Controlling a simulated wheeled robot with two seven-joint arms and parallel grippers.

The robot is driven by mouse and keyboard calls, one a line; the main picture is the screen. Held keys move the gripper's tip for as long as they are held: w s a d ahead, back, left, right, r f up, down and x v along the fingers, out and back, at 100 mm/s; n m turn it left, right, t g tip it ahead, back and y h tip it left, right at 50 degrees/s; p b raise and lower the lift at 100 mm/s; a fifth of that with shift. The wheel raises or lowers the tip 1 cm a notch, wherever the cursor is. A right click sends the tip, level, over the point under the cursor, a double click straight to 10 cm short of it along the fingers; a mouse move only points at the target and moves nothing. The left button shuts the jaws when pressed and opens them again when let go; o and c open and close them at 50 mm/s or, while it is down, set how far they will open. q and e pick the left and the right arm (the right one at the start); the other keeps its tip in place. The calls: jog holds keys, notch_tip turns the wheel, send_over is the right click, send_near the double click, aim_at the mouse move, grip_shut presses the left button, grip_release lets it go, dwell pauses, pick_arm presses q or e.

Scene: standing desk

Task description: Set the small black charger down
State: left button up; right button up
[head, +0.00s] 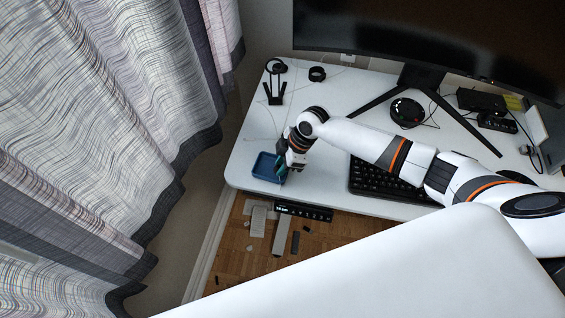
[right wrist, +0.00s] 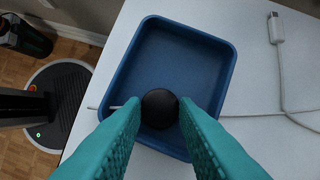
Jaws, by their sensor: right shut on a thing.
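The small black charger (right wrist: 160,108) is a round black disc with a thin pale cable end at its left in the right wrist view. My right gripper (right wrist: 160,120) has teal fingers, one on each side of the charger, and is shut on it. They are over the near part of a blue tray (right wrist: 185,57). Whether the charger touches the tray floor I cannot tell. In the head view the tray (head: 265,167) is at the desk's left front corner, with my right gripper (head: 283,169) at its right side. The charger is hidden there. My left gripper is out of view.
The white desk (head: 330,95) holds a black keyboard (head: 385,180) right of the tray. A white cable (right wrist: 281,70) lies right of the tray.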

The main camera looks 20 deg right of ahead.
jog(key=shift+f, duration=0.15)
jog(key=o, duration=0.7)
jog(key=shift+c, duration=0.2)
jog(key=v, duration=1.2)
jog(key=shift+r+b, duration=0.25)
jog(key=shift+b, duration=0.05)
